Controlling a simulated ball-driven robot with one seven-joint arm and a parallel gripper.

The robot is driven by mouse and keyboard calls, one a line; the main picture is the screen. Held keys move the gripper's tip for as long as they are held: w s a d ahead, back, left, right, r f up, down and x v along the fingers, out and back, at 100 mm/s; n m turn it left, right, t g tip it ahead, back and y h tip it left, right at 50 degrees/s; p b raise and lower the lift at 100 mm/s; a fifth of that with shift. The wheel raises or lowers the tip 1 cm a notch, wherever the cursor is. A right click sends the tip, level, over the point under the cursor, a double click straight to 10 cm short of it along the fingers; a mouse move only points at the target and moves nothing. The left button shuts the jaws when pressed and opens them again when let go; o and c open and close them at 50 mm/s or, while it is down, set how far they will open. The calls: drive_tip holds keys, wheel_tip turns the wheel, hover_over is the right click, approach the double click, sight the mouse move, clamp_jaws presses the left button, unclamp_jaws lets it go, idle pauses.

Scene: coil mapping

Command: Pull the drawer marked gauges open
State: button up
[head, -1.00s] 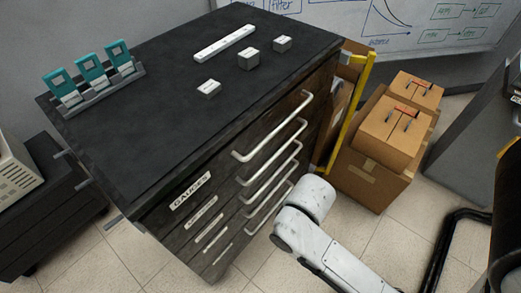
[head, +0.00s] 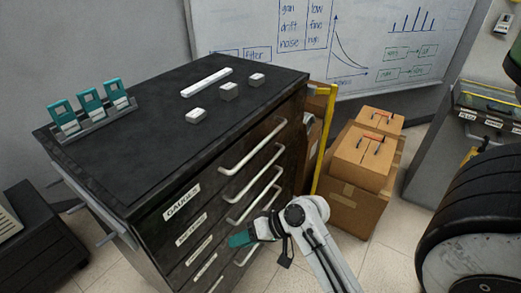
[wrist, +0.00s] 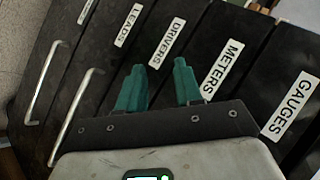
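The drawer marked GAUGES (head: 216,181) is the top drawer of a black cabinet and looks flush with its front. Its pale bar handle (head: 253,148) runs along the right part of the drawer face. The white GAUGES label (wrist: 290,107) is at the right in the wrist view, where that drawer's handle does not show clearly. My gripper (head: 236,240) has teal fingers and is in front of the lower drawers, below the GAUGES handle and apart from it. In the wrist view, my gripper (wrist: 159,78) is open and empty, its fingers before the DRIVERS and METERS drawers.
Below are drawers labelled METERS (wrist: 223,70), DRIVERS (wrist: 167,43) and LEADS (wrist: 128,25), with similar handles. Small blocks, a white bar (head: 206,83) and a rack with teal pieces stand on the cabinet top. A yellow post (head: 324,140) and cardboard boxes (head: 360,160) stand to the right.

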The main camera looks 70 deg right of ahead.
drive_tip(key=d+r+m+t+h+b, duration=0.15)
drive_tip(key=d+r+m+t, duration=0.3)
drive_tip(key=d, duration=0.45)
drive_tip(key=m+t+h+b, duration=0.1)
drive_tip(key=m+t+h, duration=0.5)
drive_tip(key=m+h, duration=0.1)
approach(262, 143)
drive_tip(key=shift+g, duration=0.35)
drive_tip(key=p+x, duration=0.1)
drive_tip(key=x, duration=0.9)
drive_tip(key=shift+f+p, duration=0.1)
drive_tip(key=shift+p, duration=0.2)
drive_tip(key=shift+c, duration=0.5)
clamp_jaws()
